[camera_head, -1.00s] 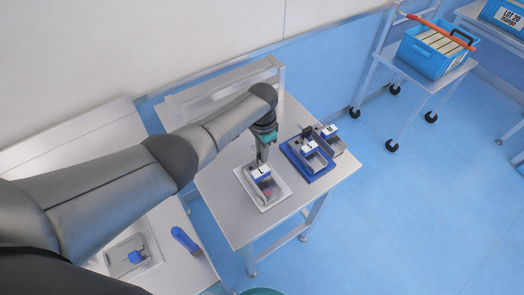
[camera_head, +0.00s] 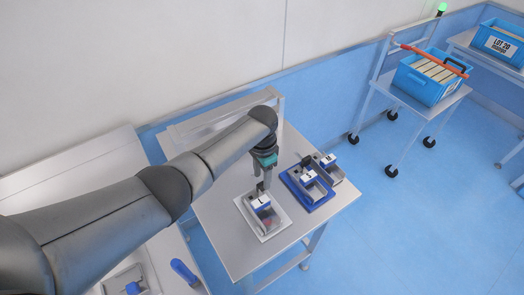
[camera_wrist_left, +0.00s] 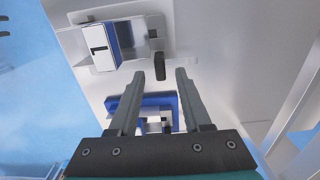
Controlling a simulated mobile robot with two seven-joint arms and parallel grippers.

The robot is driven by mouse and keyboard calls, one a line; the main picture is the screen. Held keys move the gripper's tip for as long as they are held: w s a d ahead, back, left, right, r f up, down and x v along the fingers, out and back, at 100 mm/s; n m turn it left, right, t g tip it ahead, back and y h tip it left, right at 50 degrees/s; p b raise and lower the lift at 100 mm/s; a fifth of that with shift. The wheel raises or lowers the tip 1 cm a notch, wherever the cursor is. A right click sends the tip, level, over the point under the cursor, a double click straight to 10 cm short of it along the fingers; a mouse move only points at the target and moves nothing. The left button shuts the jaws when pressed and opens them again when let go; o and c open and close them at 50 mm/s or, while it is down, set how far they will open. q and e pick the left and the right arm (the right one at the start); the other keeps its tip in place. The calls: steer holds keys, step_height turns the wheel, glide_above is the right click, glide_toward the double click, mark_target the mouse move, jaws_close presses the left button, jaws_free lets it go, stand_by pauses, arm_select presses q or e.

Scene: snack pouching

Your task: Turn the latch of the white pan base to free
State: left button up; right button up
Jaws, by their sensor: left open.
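The white pan base (camera_head: 271,237) lies on the steel table and carries a metal pan with a white label (camera_head: 261,202) marked 1. It also shows at the top of the left wrist view (camera_wrist_left: 76,17). Its dark latch (camera_wrist_left: 159,66) stands at the pan's edge, just beyond my left fingertips. In the head view, the latch (camera_head: 260,187) is small and beside the fingers. My left gripper (camera_head: 266,184) points down, open and empty, to the right of the latch; its two fingers show in the wrist view (camera_wrist_left: 161,77). My right gripper is out of view.
A blue base (camera_head: 322,204) with labelled pans sits close to the right of the gripper. A raised rail (camera_head: 225,110) runs along the table's back. A side table at left holds a blue-handled tool (camera_head: 184,271). A cart with a blue crate (camera_head: 425,90) stands further right.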

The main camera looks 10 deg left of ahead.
mark_target(262, 183)
arm_select(q)
step_height(262, 183, up, 12)
steer(key=p, duration=0.1)
steer(key=shift+r, duration=0.15)
stand_by(0.6)
